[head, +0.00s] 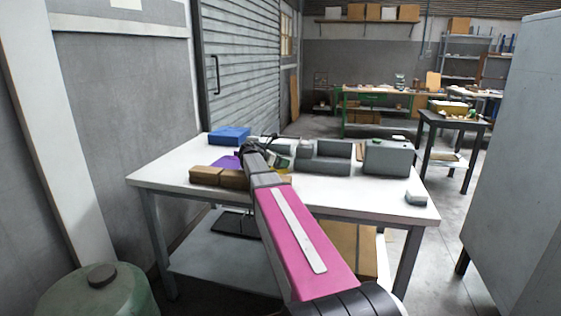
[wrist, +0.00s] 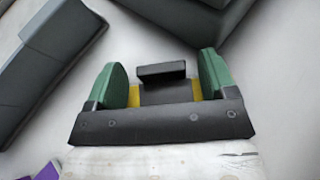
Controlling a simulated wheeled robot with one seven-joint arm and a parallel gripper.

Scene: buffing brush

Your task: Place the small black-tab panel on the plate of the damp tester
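In the wrist view, my gripper (wrist: 164,80) has two green finger pads standing well apart. A small panel with a raised black tab (wrist: 162,72) and yellow edges (wrist: 197,88) lies between them. The tab is narrower than the gap, and I see no finger pressing on it; contact with the yellow edges is unclear. In the head view, my gripper (head: 268,152) is over the white table, and the arm hides much around it. Two grey devices, a stepped one (head: 323,158) and a boxy one (head: 390,158), stand to its right. I cannot tell which is the damp tester.
A blue box (head: 230,135) stands at the table's back left. Brown blocks (head: 218,177) and a purple piece (head: 226,162) lie left of my arm. A small grey-white block (head: 416,197) is at the right.

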